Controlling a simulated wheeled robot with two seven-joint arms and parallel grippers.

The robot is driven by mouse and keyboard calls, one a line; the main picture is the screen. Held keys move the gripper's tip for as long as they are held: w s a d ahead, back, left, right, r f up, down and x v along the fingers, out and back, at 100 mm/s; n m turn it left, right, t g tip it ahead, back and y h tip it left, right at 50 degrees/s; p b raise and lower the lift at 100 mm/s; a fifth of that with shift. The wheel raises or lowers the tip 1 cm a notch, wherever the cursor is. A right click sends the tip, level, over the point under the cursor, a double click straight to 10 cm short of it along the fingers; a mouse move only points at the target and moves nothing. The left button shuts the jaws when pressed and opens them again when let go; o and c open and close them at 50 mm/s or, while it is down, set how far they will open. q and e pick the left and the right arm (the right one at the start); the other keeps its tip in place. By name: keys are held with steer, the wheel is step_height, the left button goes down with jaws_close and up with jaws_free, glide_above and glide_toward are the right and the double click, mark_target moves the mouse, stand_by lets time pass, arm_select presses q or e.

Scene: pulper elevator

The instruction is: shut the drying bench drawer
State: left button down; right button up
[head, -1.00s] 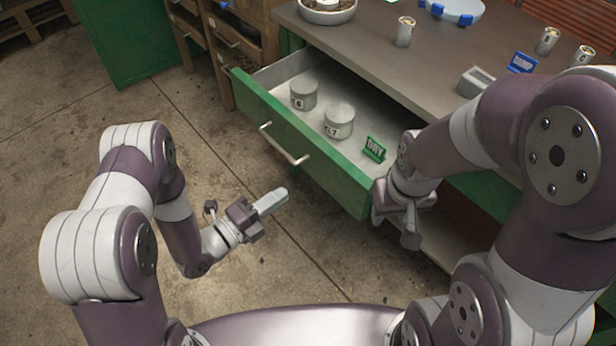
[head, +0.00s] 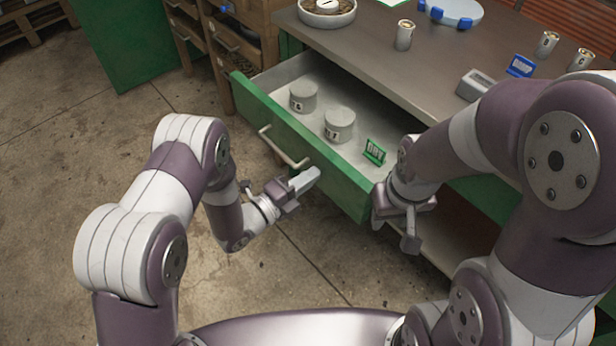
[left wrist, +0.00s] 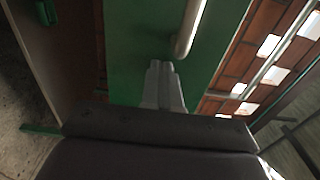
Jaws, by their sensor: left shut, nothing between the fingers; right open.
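The drying bench drawer (head: 330,178) has a green front and a pale handle (head: 284,148), and it stands pulled out from the bench. Inside it are two grey round tins (head: 303,97) (head: 339,124) and a green sign (head: 374,152) reading DRY. My left gripper (head: 306,180) is shut and empty, in front of the drawer front, just below and right of the handle. In the left wrist view the shut fingers (left wrist: 165,85) point at the green front, with the handle (left wrist: 188,30) beside them. Contact cannot be told. My right gripper (head: 392,224) is open by the drawer's right end.
The bench top (head: 360,55) holds a bowl (head: 327,10), several small cups (head: 404,35), a grey device (head: 474,84) and a blue sign (head: 520,66). A wooden cabinet (head: 225,50) stands at the back left. The floor before the drawer is clear.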

arm_select(q)
steer(key=b, duration=0.9)
glide_toward(381, 139)
steer(key=r, duration=0.1)
steer(key=w+d+r, duration=0.1)
steer(key=r, duration=0.1)
steer(key=d+r, duration=0.1)
steer(key=shift+w+r, duration=0.2)
steer(key=shift+w, duration=0.1)
steer(key=b+x, duration=0.1)
steer(key=x, duration=0.1)
steer(key=b+x, duration=0.1)
steer(key=x, duration=0.2)
steer(key=b+x, duration=0.1)
steer(key=x, duration=0.1)
steer(key=shift+w+d+r, duration=0.2)
steer(key=shift+r, duration=0.05)
steer(key=shift+w+d+r, duration=0.1)
steer(key=shift+r, duration=0.3)
